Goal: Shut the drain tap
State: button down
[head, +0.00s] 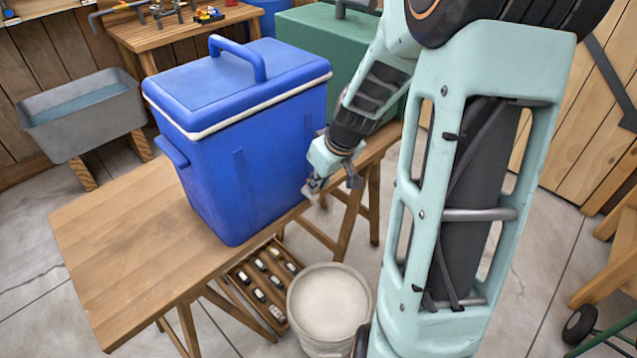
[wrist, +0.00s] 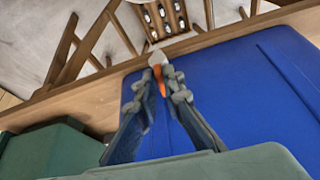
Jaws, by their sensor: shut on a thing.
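The blue cooler (head: 235,140) stands on the wooden table with its lid closed and its handle up. My gripper (head: 322,188) is at the cooler's lower right side, by the table edge. In the wrist view my gripper (wrist: 165,80) has its fingertips closed around the orange part of the drain tap (wrist: 157,60). A whitish part of the tap shows just beyond the fingertips. The cooler's blue wall (wrist: 235,85) is next to it. In the head view the tap is hidden or too small to make out. Whether the tap is open or shut cannot be told.
The wooden table (head: 110,240) is bare left of the cooler. A pale bucket (head: 330,305) and a rack of small items (head: 262,280) are below its front edge. A green chest (head: 310,40) stands behind the cooler. A grey trough (head: 85,115) is at the left.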

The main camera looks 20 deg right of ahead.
jog(key=shift+w+a+r+m+h+p, duration=0.1)
jog(key=shift+a+m+h+p, duration=0.4)
jog(key=shift+m+p, duration=1.15)
jog(key=shift+a+f+m+h+p, duration=0.1)
jog(key=shift+m+h+p, duration=0.75)
jog(key=shift+m+p, duration=0.8)
jog(key=shift+w+a+r+m+h+p, duration=0.2)
jog(key=shift+m+h+p, duration=0.45)
jog(key=shift+m+p, duration=1)
jog(key=shift+s+f+m+g, duration=0.2)
jog(key=shift+m+g, duration=0.2)
jog(key=shift+m, duration=0.25)
jog(key=c, duration=2.1)
grip_release()
jog(key=shift+a+r, duration=0.1)
